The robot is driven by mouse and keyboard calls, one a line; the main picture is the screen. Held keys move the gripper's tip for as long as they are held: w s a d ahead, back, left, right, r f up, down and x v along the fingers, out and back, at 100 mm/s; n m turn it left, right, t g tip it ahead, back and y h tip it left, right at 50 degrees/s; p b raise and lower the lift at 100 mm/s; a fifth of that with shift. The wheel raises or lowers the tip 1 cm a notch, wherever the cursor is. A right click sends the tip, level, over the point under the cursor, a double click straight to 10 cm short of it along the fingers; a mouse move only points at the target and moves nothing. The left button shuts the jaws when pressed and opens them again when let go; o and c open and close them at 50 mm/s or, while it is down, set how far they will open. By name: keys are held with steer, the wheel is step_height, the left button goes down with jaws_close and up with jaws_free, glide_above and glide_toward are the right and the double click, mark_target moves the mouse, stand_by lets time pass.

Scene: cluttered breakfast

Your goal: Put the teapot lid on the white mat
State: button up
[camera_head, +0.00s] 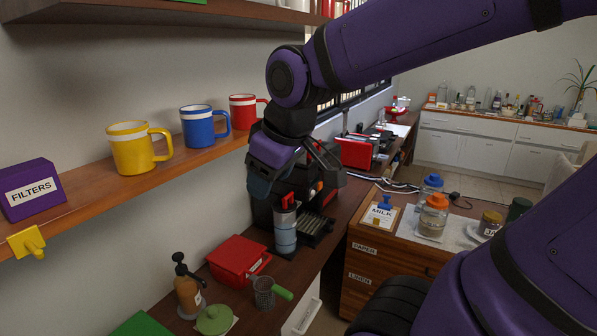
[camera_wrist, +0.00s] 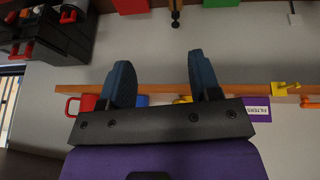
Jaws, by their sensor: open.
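A round green lid with a small knob (camera_head: 214,318) rests on the wooden counter at the bottom of the head view. A small white mat (camera_head: 233,323) shows at its edge, and the lid appears to lie on it. My gripper (camera_head: 268,172) is up by the shelf end, in front of the coffee machine, well above and apart from the lid. In the wrist view my gripper (camera_wrist: 161,78) has its two dark blue fingers spread with nothing between them. The lid cannot be made out in the wrist view.
A brown pump bottle (camera_head: 188,290), a red box (camera_head: 238,260) and a grey strainer with a green handle (camera_head: 265,293) stand around the lid. A coffee machine (camera_head: 318,205) is behind. A shelf (camera_head: 85,200) with several mugs runs above the counter.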

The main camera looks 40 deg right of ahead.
steer(key=s+r+m, duration=0.2)
steer(key=s+m, duration=0.2)
steer(key=s, duration=0.2)
steer(key=shift+s+r, duration=0.4)
